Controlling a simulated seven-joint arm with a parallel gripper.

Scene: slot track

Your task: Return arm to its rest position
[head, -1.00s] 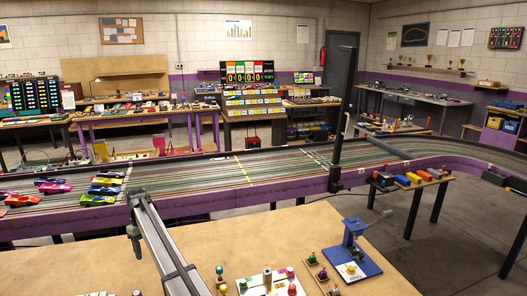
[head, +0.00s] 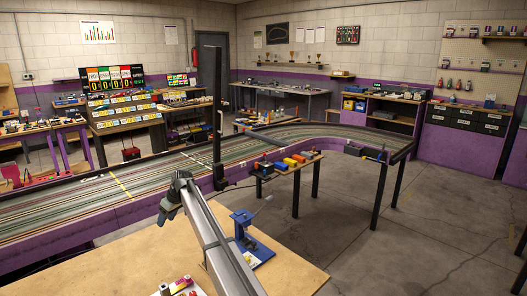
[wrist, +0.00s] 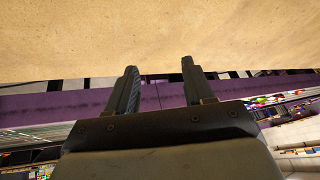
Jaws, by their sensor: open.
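My gripper (head: 167,213) shows at the far end of my grey arm in the head view, over the wooden table (head: 125,262) near the purple track wall. In the wrist view my gripper (wrist: 159,70) has its two dark fingers apart with nothing between them. Plain tan tabletop (wrist: 160,30) fills the top of that view, and a purple band lies behind the fingers. My arm reaches up from the bottom edge of the head view.
A blue press (head: 245,228) stands close to the right of my arm. Small pieces (head: 180,286) lie left of the arm at the front. The slot track (head: 90,195) runs behind, with a dark post (head: 218,150). A side shelf (head: 289,166) holds coloured blocks. Floor is open at right.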

